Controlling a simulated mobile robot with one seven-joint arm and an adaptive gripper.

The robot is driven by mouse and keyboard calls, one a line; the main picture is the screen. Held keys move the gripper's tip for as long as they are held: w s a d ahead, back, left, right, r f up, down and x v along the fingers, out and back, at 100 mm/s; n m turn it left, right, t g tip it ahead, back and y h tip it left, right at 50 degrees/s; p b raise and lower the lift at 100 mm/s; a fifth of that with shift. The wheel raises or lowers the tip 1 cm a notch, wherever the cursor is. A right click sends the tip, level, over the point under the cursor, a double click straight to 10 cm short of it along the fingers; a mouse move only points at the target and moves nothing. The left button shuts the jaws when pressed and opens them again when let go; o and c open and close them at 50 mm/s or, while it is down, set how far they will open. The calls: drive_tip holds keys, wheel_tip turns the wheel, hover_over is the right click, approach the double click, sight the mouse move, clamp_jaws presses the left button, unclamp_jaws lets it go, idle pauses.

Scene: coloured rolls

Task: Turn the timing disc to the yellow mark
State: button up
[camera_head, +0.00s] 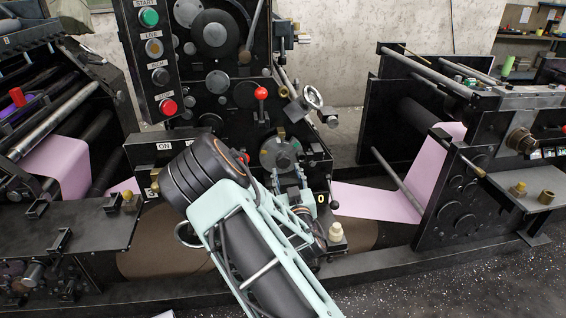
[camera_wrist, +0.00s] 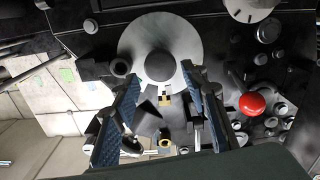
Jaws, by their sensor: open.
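The timing disc (camera_head: 268,156) is a grey round plate with a dark hub on the front of the black press, partly behind my gripper in the head view. In the wrist view the disc (camera_wrist: 190,40) is pale grey around a wide dark centre. My gripper (camera_wrist: 160,78) is open, its two blue-padded fingers apart at the lower left and lower right of the disc, with nothing held between them. I cannot tell whether the fingers touch it. A small yellowish piece (camera_wrist: 165,98) shows below the hub; I cannot tell if it is the yellow mark.
A button panel (camera_head: 155,60) is at upper left. Pink web (camera_head: 375,203) runs to the right-hand unit.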

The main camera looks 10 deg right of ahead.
sight(284, 164)
drive_tip(key=w, duration=0.6)
drive_tip(key=shift+w, duration=0.3)
drive_tip(key=shift+c, duration=0.6)
clamp_jaws()
